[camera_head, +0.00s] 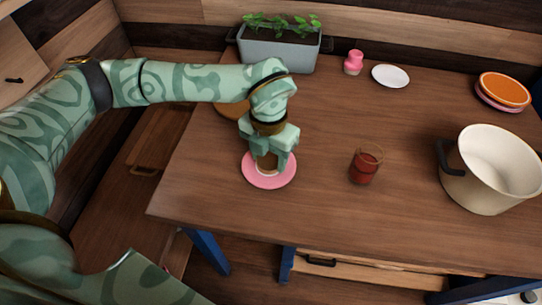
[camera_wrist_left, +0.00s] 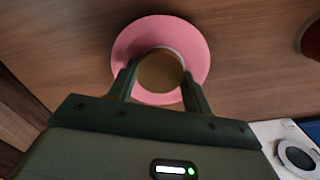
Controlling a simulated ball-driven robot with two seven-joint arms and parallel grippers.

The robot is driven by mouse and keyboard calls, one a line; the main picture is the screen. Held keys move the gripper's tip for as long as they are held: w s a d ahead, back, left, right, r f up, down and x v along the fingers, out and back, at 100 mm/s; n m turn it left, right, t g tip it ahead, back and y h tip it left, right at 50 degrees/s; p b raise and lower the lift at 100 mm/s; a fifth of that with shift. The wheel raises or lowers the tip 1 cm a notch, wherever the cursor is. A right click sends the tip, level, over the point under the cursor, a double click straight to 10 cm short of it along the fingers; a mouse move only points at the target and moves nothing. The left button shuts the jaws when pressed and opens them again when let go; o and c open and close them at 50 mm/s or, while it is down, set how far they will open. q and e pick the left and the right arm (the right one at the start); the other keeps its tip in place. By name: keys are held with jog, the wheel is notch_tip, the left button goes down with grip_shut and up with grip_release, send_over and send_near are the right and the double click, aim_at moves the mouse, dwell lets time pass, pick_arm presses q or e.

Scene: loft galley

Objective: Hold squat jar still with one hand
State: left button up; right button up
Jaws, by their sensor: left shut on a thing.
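The squat jar (camera_head: 266,166) stands upright on a pink plate (camera_head: 284,180) near the table's left front. It has a brown body and a paler base, and my gripper hides much of it. My left gripper (camera_head: 269,156) comes down from above and is shut on the jar, with a finger on either side. In the left wrist view, the jar's round brown top (camera_wrist_left: 160,72) shows between the two fingers (camera_wrist_left: 158,84), with the pink plate (camera_wrist_left: 196,40) around it. My right gripper is not in view.
A glass of red content (camera_head: 363,167) stands right of the plate. A large cream pot (camera_head: 478,190) is farther right. A grey planter (camera_head: 278,50), a pink shaker (camera_head: 353,63), a white plate (camera_head: 390,76) and an orange plate (camera_head: 503,89) stand at the back.

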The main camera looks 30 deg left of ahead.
aim_at(269, 160)
pick_arm(q)
jog(key=shift+r, duration=0.1)
jog(key=o, duration=1.1)
notch_tip(269, 160, up, 12)
jog(key=p, duration=0.5)
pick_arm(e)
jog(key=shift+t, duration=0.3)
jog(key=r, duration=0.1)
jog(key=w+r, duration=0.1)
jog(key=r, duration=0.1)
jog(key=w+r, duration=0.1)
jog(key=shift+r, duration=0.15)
